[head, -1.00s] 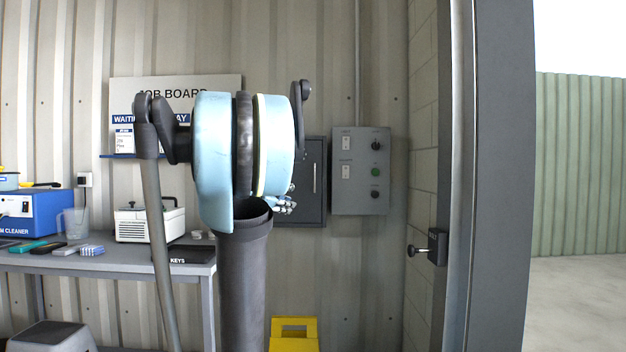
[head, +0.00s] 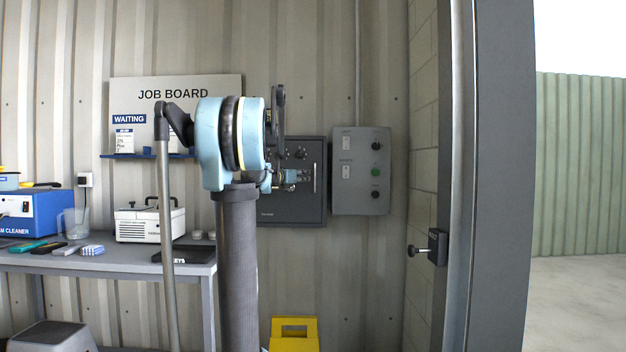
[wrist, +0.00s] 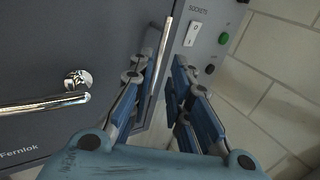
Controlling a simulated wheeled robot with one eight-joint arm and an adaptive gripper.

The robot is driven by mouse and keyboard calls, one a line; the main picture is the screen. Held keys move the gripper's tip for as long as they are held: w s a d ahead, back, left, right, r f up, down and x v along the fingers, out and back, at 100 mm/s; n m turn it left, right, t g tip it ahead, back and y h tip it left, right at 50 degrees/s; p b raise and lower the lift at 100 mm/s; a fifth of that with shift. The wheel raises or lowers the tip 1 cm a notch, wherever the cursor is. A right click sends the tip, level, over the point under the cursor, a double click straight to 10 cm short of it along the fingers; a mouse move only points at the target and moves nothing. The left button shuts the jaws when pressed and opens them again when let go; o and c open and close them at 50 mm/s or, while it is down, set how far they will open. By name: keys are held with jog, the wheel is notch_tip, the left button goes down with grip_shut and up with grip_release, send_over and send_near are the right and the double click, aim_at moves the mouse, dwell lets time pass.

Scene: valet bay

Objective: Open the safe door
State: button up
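The safe (head: 292,215) is a dark grey box on the back wall in the head view, partly hidden behind my arm. Its door (wrist: 60,35) fills the left of the wrist view, marked "Fernlok", and looks shut. A chrome lever (wrist: 45,103) sticks out from the door. A long upright bar handle (wrist: 168,45) runs near the door's right edge; it also shows in the head view (head: 315,178). My gripper (wrist: 163,62) is open, its fingers on either side of the bar in the picture. I cannot tell whether they touch it.
A grey control box (head: 361,200) with switches and a green button is close right of the safe. A bench (head: 110,266) with a white machine (head: 150,222) stands left. A yellow object (head: 293,335) is below on the floor. A door post (head: 500,180) rises at right.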

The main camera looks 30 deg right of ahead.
aim_at(315, 175)
jog(key=x, duration=0.9)
jog(key=shift+w+d, duration=0.1)
jog(key=shift+d, duration=0.1)
grip_shut()
